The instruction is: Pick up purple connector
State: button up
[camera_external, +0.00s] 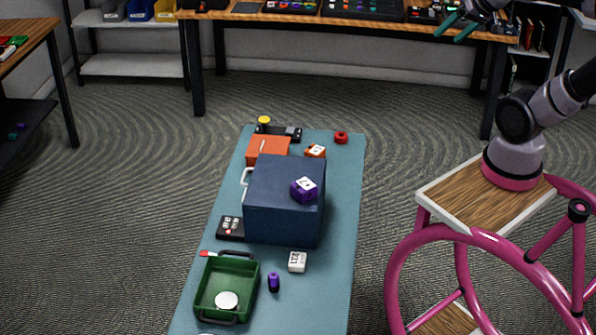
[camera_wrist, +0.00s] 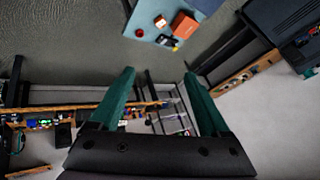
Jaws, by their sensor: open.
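A small purple connector (camera_external: 274,282), dark at one end, stands or lies on the teal table (camera_external: 341,250), just right of the green tray. A larger purple block (camera_external: 304,190) with a white label sits on top of the dark blue box (camera_external: 284,225). My gripper (camera_external: 452,36) is high at the upper right, far from both purple things. Its teal fingers are spread and empty, also in the wrist view (camera_wrist: 158,75). The wrist view shows only the far end of the table, with neither purple thing in sight.
The green tray (camera_external: 202,300) holds a round white item. A white labelled block (camera_external: 298,262) lies near the connector. An orange box (camera_external: 268,149), an orange block (camera_external: 316,151) and a red ring (camera_external: 341,138) are at the far end. The table's right strip is mostly clear.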

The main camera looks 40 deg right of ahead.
jog(key=shift+a, duration=0.1)
jog(key=m+g+y, duration=0.5)
jog(key=m+y, duration=0.9)
jog(key=y, duration=0.4)
send_over(274, 282)
jog(key=w+d, duration=0.2)
jog(key=d, duration=0.2)
notch_tip(274, 282, down, 43)
jog(key=s+d+f+m+t+h, duration=0.1)
jog(key=f, duration=0.3)
jog(key=s+f+m+t+h, duration=0.1)
jog(key=f, duration=0.3)
jog(key=s+d+f+m+t+h, duration=0.1)
jog(key=f+t, duration=0.1)
jog(key=f, duration=0.2)
jog(key=shift+d+f+m, duration=0.35)
jog(key=shift+f+m, duration=0.05)
jog(key=shift+x, duration=2.4)
grip_shut()
